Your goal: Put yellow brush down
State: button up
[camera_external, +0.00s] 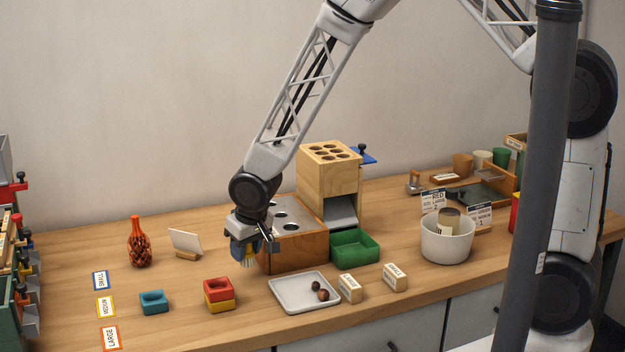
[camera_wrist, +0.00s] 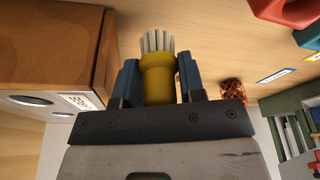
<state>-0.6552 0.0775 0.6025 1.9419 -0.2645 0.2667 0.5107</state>
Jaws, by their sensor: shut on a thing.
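The yellow brush (camera_wrist: 158,78) is held between the two blue fingers of my gripper (camera_wrist: 158,84) in the wrist view. Its pale bristles point away from the palm. In the external view, my gripper (camera_external: 247,246) points down just in front of the left end of the wooden box with round holes (camera_external: 290,248). The brush's bristles (camera_external: 249,263) show below the fingers, close above the table. I cannot tell whether they touch it. Most of the brush's body is hidden by the fingers in the external view.
A white tray (camera_external: 284,301) with two chestnuts lies front right of my gripper, near a green bin (camera_external: 355,246). A red netted bottle (camera_external: 139,243) stands left. Bare table lies between.

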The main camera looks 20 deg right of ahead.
jog(key=shift+w+a+f, duration=0.15)
jog(key=shift+w+a, duration=0.6)
jog(key=shift+w, duration=0.3)
jog(key=shift+w+a+f, duration=0.1)
jog(key=shift+w+a, duration=0.65)
jog(key=shift+w, duration=0.3)
jog(key=shift+f, duration=0.1)
jog(key=shift+f, duration=1.65)
jog(key=shift+f, duration=0.15)
jog(key=o, duration=0.9)
jog(key=shift+v, duration=6.1)
jog(key=shift+w, duration=0.1)
